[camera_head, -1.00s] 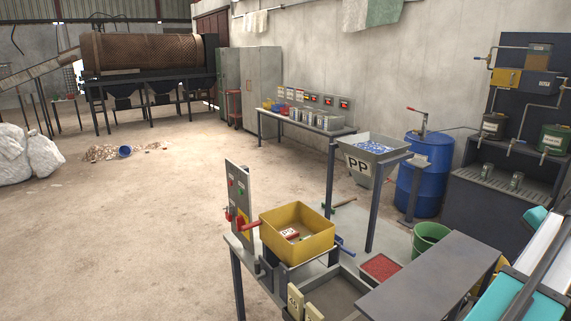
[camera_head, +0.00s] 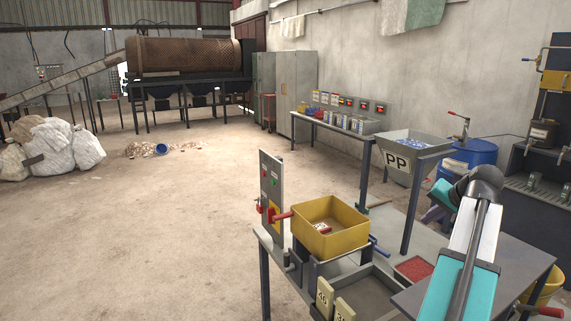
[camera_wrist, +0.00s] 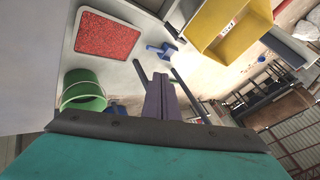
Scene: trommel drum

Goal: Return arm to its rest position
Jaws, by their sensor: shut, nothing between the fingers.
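My gripper (camera_wrist: 160,90) shows in the wrist view as shut, empty fingers above the bench area. In the head view my teal and white arm is raised at the right, folded over the grey bench, and its upper joint hides part of the background. In the wrist view the fingers hang apart from the red-filled tray (camera_wrist: 105,38), the green bucket (camera_wrist: 82,98) and the blue scoop (camera_wrist: 163,50).
A yellow bin (camera_head: 330,240) stands on the bench beside a control panel (camera_head: 272,195). A grey PP hopper (camera_head: 398,162) and a blue drum (camera_head: 475,160) stand behind. The trommel drum (camera_head: 185,55) is far back. Open floor lies at the left.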

